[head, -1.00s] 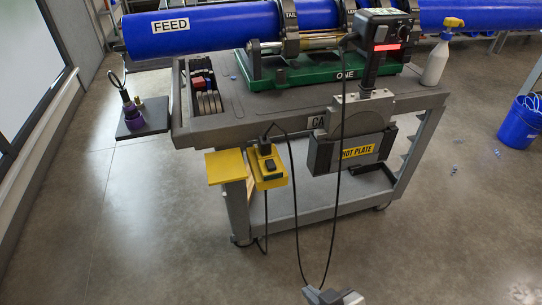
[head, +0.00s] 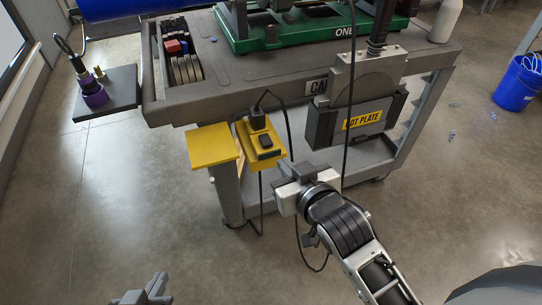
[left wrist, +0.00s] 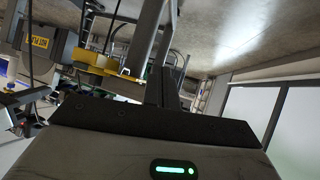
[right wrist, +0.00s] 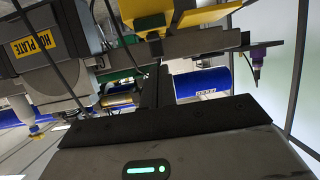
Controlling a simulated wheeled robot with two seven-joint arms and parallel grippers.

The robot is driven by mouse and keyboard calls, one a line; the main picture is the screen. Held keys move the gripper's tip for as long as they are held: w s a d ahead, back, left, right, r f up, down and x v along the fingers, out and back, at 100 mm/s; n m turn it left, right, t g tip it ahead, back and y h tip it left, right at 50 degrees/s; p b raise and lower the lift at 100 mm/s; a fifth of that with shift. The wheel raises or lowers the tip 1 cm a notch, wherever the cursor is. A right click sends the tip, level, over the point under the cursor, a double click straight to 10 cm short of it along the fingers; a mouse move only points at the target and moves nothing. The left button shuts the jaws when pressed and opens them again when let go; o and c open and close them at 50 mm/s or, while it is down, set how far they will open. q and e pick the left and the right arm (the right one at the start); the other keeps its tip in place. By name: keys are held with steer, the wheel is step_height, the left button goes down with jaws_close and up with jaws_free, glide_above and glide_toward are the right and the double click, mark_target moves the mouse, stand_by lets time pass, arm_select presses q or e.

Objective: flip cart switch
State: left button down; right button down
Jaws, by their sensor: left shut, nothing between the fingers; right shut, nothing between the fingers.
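The cart switch is a small black rocker (head: 266,141) on a yellow box (head: 262,157) at the front of the grey cart (head: 228,100). A black plug with a cord sits in the same box, above the rocker. My right gripper (head: 284,170) is shut and empty, just below and right of the yellow box, apparently not touching the switch. In the right wrist view, its shut fingers (right wrist: 160,86) point toward the cart's underside, with yellow parts at the top. My left gripper (head: 158,283) is shut and empty, low at the bottom left, far from the switch.
A yellow plate (head: 211,147) stands left of the box. A side shelf (head: 107,92) juts out left. A blue bucket (head: 520,82) stands far right. Floor in front is clear.

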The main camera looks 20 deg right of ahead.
arm_select(q)
steer(key=shift+d+f, duration=0.2)
steer(key=shift+f, duration=0.1)
arm_select(e)
steer(key=r, duration=0.1)
steer(key=w+r, duration=0.1)
steer(key=r+t, duration=0.1)
steer(key=shift+w+d+m+h, duration=0.3)
steer(key=shift+w+m, duration=0.1)
steer(key=shift+w, duration=0.1)
steer(key=b, duration=0.1)
glide_above(271, 142)
steer(key=s, duration=0.1)
steer(key=f, duration=0.2)
steer(key=shift+s+a+f, duration=0.1)
steer(key=shift+a+f, duration=0.15)
steer(key=shift+f, duration=0.15)
steer(key=f, duration=0.4)
steer(key=shift+s+b, duration=0.3)
steer(key=shift+b, duration=0.05)
arm_select(q)
steer(key=shift+w+f, duration=0.1)
steer(key=shift+f, duration=0.05)
